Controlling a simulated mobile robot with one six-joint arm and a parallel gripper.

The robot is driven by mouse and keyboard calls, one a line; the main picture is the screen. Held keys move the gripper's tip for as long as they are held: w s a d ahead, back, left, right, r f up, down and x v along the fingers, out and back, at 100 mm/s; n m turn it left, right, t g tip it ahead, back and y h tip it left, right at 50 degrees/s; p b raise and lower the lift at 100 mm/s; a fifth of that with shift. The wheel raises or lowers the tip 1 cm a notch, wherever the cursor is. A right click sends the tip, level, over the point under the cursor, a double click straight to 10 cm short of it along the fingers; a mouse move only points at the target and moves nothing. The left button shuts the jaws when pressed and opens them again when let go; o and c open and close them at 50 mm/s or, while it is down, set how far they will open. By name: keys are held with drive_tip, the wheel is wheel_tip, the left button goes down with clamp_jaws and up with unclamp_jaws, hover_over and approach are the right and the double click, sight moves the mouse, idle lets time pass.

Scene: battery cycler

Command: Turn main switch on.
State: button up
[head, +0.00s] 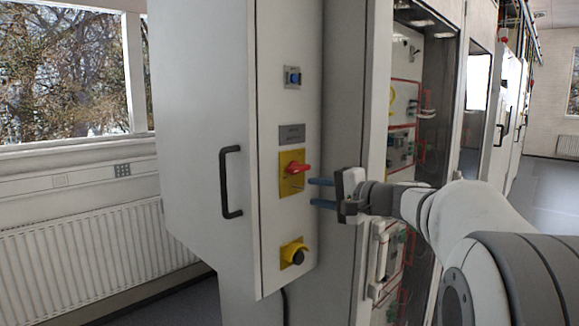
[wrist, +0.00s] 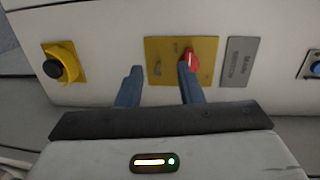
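The main switch is a red rotary handle (head: 299,168) on a yellow plate (head: 291,184), on the narrow face of a grey cabinet. In the head view the handle points to the right. In the wrist view the red handle (wrist: 188,58) is partly behind the tip of the right blue finger. My gripper (head: 322,192) is open, with its two blue fingers apart and nothing between them. It is just right of the yellow plate, slightly below the handle. In the wrist view the gripper (wrist: 160,82) reaches the plate's lower edge. Whether a finger touches the handle cannot be told.
A black knob on a yellow base (head: 293,254) sits below the switch. A grey label (head: 291,134) and a blue button (head: 292,77) are above it. A black door handle (head: 230,182) stands out at left. An open rack with wiring (head: 403,110) is at right.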

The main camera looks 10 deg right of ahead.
sight(303, 170)
drive_tip(key=shift+m+t, duration=0.4)
drive_tip(key=shift+t, duration=0.4)
drive_tip(key=w+r+p, duration=0.1)
drive_tip(key=w, duration=0.1)
drive_tip(key=w+a+r, duration=0.1)
drive_tip(key=w, duration=0.2)
drive_tip(key=w+a+r+p, duration=0.1)
drive_tip(key=w, duration=0.2)
drive_tip(key=shift+w+r+p, duration=0.1)
drive_tip(key=shift+r+p, duration=0.05)
drive_tip(key=shift+p, duration=0.2)
clamp_jaws()
